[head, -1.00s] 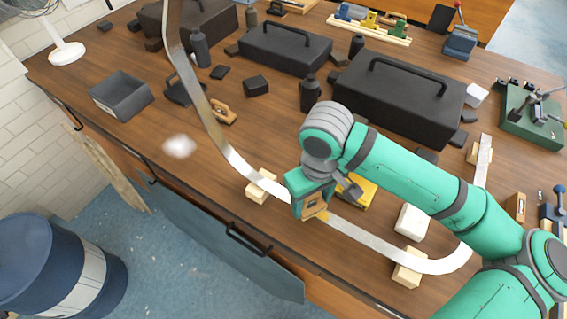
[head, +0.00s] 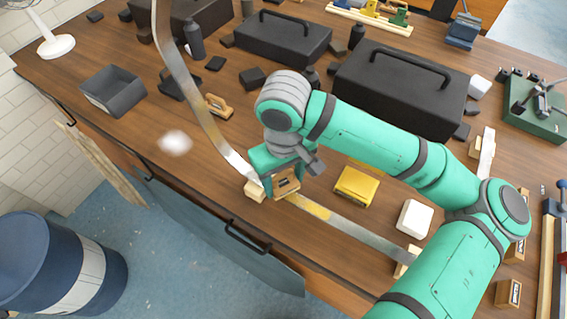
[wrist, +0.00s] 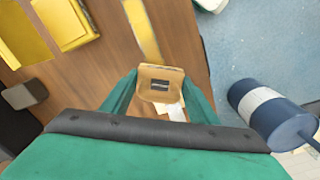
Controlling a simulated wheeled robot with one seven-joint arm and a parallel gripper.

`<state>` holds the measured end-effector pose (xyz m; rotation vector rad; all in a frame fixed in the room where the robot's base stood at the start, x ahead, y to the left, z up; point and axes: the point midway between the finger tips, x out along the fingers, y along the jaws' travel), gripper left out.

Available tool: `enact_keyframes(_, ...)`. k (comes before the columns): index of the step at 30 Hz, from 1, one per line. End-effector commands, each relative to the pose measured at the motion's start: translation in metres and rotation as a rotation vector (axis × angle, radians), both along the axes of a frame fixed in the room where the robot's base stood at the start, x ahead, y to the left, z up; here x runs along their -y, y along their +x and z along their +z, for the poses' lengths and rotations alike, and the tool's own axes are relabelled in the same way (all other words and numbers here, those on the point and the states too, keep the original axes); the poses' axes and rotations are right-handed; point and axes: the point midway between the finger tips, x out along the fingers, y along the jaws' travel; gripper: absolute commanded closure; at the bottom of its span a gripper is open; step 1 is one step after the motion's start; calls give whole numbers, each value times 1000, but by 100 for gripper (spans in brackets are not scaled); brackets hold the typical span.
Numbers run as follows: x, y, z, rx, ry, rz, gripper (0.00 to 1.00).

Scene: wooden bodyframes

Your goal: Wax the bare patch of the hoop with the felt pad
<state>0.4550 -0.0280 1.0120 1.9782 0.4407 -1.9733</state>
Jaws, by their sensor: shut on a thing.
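The hoop is a long silvery strip (head: 365,236) that runs along the front of the bench and curves up at the left. A yellowish stretch (head: 314,208) shows on it just right of my gripper; it also shows in the wrist view (wrist: 142,30). My gripper (head: 284,176) is shut on a wooden-backed pad (head: 287,184), seen between the fingers in the wrist view (wrist: 161,84). The pad is at the strip, beside the left support block. Its felt underside is hidden, so I cannot tell if it touches.
A wooden block (head: 255,191) sits under the strip at the left. A yellow tin (head: 357,187) and a white block (head: 414,218) stand behind the strip. Black toolboxes (head: 400,92) stand farther back. A handled wooden tool (head: 218,106) and a white wad (head: 175,142) lie left.

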Motion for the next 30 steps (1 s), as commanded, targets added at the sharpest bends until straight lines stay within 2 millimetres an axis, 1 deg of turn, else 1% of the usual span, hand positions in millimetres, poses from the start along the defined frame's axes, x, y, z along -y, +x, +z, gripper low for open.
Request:
enact_keyframes(18,-4,0,54,-1,0,9,67)
enact_keyframes(22,-4,0,58,-2,0,9,67)
enact_keyframes(30,-4,0,58,-3,1,10,67)
